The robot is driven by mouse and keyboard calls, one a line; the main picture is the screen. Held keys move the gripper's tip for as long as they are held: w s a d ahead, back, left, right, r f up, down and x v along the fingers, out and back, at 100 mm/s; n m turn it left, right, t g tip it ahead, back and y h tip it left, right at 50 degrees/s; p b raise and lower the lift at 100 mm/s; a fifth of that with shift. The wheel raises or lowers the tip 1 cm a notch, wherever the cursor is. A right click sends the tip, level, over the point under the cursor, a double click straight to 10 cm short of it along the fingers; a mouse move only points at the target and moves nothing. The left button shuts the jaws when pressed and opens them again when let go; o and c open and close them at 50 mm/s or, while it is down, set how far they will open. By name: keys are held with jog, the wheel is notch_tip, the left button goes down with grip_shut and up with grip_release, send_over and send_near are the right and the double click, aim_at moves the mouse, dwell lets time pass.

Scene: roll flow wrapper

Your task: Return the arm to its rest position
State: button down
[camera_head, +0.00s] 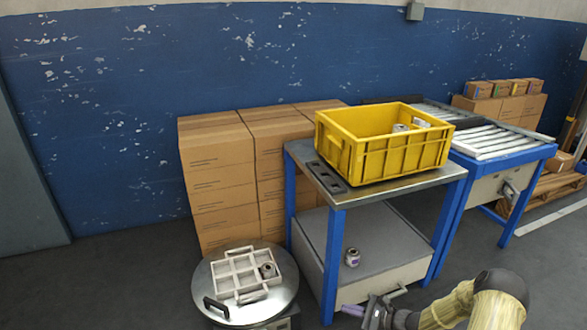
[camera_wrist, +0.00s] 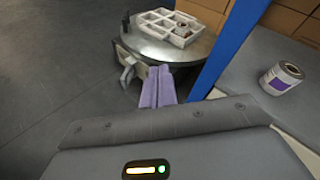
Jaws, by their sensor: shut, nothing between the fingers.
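My gripper (camera_head: 365,309) is at the lower right of the head view, in front of the blue-legged table, with my arm reaching in from the right. In the wrist view its purple fingers (camera_wrist: 158,88) are together with nothing between them. The fingers point toward the round metal stand, and they appear apart from it.
A round stand (camera_head: 213,296) bears a divided tray (camera_head: 228,272) with a roll (camera_head: 267,270) in it. A blue-legged table (camera_head: 332,262) bears a yellow crate (camera_head: 372,160); another roll (camera_head: 352,257) stands on its lower shelf. Cartons (camera_head: 218,170) stand behind. Floor at left is clear.

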jog(key=s+a+r+n+g+h+p, duration=0.1)
jog(key=s+r+n+g+h+p, duration=0.2)
jog(key=s+r+n, duration=0.65)
jog(key=s+a+r+n+h+p, duration=0.15)
jog(key=s+r+n+h, duration=0.35)
jog(key=r, duration=0.8)
jog(key=s+r+n+g+h+p, duration=0.25)
jog(key=s+r+n+h, duration=0.3)
jog(key=s+r, duration=0.4)
notch_tip(320, 180, up, 40)
jog(key=w+p, duration=0.1)
jog(key=p, duration=3.7)
jog(key=shift+w+t+y+p, duration=0.15)
jog(key=shift+t+y+p, duration=0.15)
jog(key=shift+t+y, duration=0.05)
jog(key=shift+f, duration=0.1)
